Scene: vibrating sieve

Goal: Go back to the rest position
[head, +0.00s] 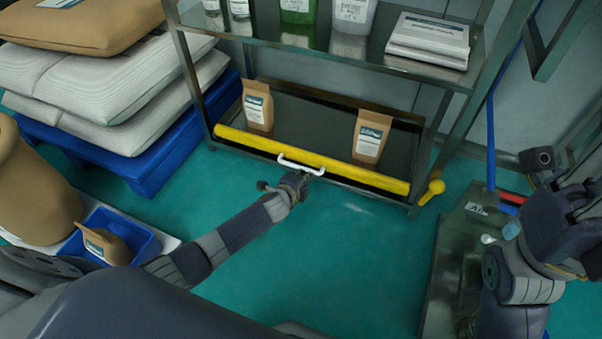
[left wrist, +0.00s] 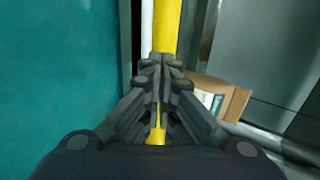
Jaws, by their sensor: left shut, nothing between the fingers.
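My left gripper (head: 298,178) is at the front of the shelf's lower level, by the white handle (head: 300,167) on the yellow bar (head: 340,171). Its fingers are closed together with nothing between them. In the left wrist view the shut fingers (left wrist: 162,64) overlap the yellow bar (left wrist: 166,25), with a white strip beside it. I cannot tell whether they touch the bar. My right arm is folded at the right edge of the head view; its fingers are not clear there.
Two brown paper bags (head: 370,137) stand on the lower shelf behind the bar. A blue pallet (head: 150,178) with stacked sacks is at left, near a blue tray (head: 142,238). A metal unit (head: 447,262) stands at right. Green floor between is clear.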

